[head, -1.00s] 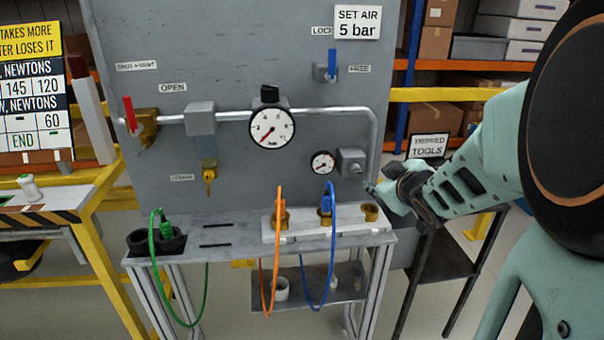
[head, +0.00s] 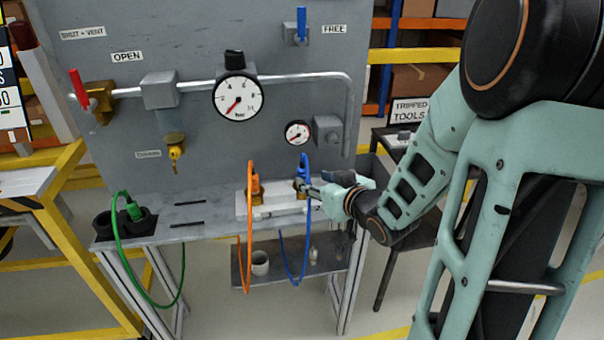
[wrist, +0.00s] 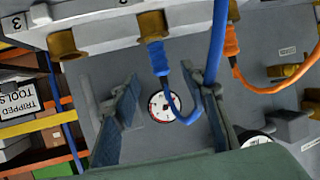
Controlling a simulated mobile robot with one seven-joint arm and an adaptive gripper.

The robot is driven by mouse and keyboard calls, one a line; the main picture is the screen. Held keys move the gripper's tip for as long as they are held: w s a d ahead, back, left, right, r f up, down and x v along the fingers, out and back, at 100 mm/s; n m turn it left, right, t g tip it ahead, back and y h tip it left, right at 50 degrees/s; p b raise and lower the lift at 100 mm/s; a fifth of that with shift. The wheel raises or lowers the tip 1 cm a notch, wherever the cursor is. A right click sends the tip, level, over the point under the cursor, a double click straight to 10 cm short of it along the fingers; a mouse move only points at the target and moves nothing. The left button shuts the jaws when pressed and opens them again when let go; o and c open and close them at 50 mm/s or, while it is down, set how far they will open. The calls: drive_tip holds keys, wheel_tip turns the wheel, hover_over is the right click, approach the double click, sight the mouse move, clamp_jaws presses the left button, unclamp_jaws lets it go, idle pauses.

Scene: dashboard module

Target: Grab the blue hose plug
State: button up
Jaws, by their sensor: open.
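The blue hose plug (head: 304,168) stands upright in a brass socket on the white block (head: 270,212), with its blue hose looping down in front. In the wrist view the plug (wrist: 158,59) shows in its socket, beyond and between my fingertips. My gripper (head: 313,190) is beside the plug on its right in the head view, its fingers pointing left. In the wrist view my gripper (wrist: 163,92) is open and empty, with a finger on each side. The blue hose passes close to the right-hand finger; I cannot tell if they touch.
The orange plug (head: 254,186) stands in the socket left of the blue one. An empty brass socket (wrist: 67,45) shows in the wrist view. The green plug (head: 133,209) sits in a black holder at the left. Gauges and a pipe (head: 290,77) are on the panel behind.

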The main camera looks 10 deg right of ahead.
sight(305, 173)
drive_tip(key=shift+b+x, duration=0.35)
drive_tip(key=shift+x, duration=0.8)
drive_tip(key=shift+b+x, duration=0.35)
drive_tip(key=shift+x, duration=2.65)
drive_tip(key=shift+w+r, duration=0.1)
drive_tip(key=shift+r, duration=0.05)
drive_tip(key=shift+c, duration=0.5)
